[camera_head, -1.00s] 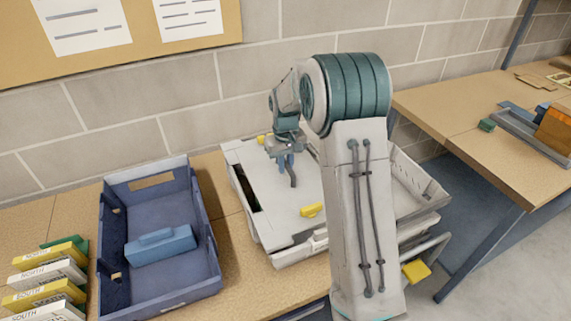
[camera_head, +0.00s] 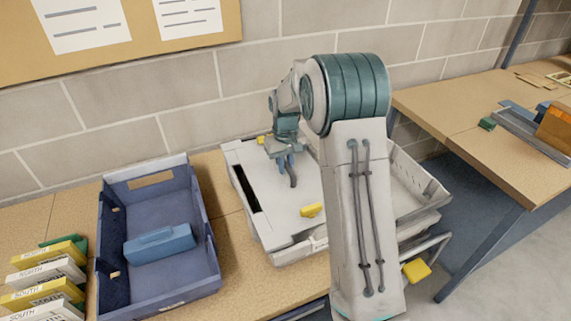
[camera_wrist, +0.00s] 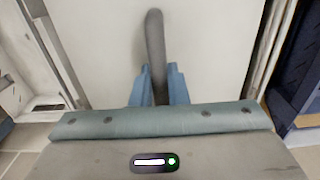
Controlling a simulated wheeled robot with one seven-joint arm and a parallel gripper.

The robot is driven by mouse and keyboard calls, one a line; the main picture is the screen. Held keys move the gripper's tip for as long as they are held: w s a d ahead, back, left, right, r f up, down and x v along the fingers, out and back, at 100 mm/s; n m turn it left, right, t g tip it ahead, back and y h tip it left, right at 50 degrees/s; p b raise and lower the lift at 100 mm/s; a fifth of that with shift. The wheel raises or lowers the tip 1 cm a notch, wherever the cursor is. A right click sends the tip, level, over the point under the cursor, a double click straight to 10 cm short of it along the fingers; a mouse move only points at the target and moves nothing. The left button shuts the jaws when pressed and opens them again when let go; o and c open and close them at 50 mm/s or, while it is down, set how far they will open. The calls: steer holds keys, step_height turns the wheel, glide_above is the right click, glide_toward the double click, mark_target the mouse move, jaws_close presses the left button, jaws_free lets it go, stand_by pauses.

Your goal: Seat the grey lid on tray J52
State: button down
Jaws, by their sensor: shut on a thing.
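The pale grey lid (camera_head: 273,203) lies over a pale tray (camera_head: 295,252) on the bench. A dark gap shows along the lid's left side in the head view; whether the lid is level or seated all round I cannot tell. My gripper (camera_head: 287,164) is above the lid, its blue fingers shut on the lid's dark curved handle (camera_head: 293,181). In the wrist view the handle (camera_wrist: 155,45) stands between the fingers (camera_wrist: 157,88), with the lid (camera_wrist: 100,45) behind. Yellow latches (camera_head: 311,210) show at the tray. My arm hides the right part.
A blue crate (camera_head: 110,240) holding a blue block (camera_head: 160,244) stands to the left. Labelled boxes (camera_head: 45,275) are at far left. Another pale tray (camera_head: 425,197) is partly behind my arm. The brick wall (camera_head: 240,75) is close behind.

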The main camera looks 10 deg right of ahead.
steer(key=shift+f, duration=0.1)
steer(key=c, duration=1.7)
jaws_free()
step_height(320, 180, up, 11)
steer(key=p, duration=0.7)
